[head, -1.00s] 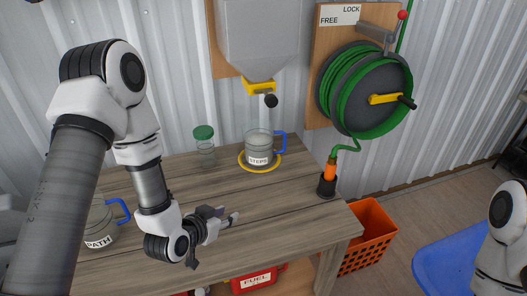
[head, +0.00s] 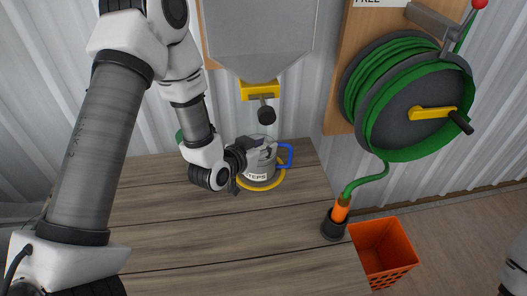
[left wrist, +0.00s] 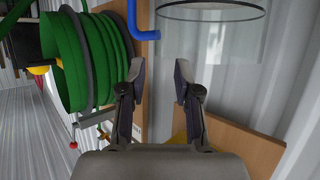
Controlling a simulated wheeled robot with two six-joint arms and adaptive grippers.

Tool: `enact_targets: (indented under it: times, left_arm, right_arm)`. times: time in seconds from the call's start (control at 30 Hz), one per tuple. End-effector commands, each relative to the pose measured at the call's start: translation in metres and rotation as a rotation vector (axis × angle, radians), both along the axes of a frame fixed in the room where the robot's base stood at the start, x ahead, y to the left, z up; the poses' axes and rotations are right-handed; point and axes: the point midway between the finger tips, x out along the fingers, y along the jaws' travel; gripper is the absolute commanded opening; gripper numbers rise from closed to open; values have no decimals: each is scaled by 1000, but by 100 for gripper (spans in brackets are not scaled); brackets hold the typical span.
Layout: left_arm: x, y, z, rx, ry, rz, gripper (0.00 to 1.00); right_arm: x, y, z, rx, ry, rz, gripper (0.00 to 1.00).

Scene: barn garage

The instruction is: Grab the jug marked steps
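The clear jug marked STEPS (head: 257,176) stands upright on a yellow ring (head: 270,185) near the table's back edge, its blue handle (head: 289,155) toward the right. In the left wrist view the jug's glass (left wrist: 215,40) and dark rim show at the top, beyond the fingers. My left gripper (head: 266,149) overlaps the jug's upper left part in the head view and hides some of it. In the left wrist view the left gripper (left wrist: 158,78) is open, with nothing between its fingers. I cannot tell whether it touches the jug. My right gripper is out of view.
A grey hopper (head: 258,38) with a yellow spout (head: 260,91) and dark knob hangs just above the jug. A green-capped container, mostly hidden, is behind my left arm. A green hose reel (head: 410,95) and orange crate (head: 383,250) are to the right. The table front (head: 230,235) is clear.

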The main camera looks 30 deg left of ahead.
Motion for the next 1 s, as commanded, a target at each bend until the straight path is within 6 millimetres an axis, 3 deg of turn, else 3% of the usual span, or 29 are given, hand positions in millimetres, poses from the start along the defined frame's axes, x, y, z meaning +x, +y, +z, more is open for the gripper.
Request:
enact_targets:
  times: [0.23,0.47,0.5,0.57,1.0]
  left_arm:
    - [37,-7,-16,2,0,-2,32]
    - [39,-7,-18,0,1,-1,32]
    - [39,-7,-18,0,1,-1,18]
    - [39,-7,-18,0,1,-1,0]
    - [40,-7,-17,1,-3,-1,0]
  right_arm:
    - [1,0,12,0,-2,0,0]
    - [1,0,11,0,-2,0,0]
    - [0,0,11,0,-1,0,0]
    - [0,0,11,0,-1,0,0]
    - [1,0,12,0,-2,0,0]
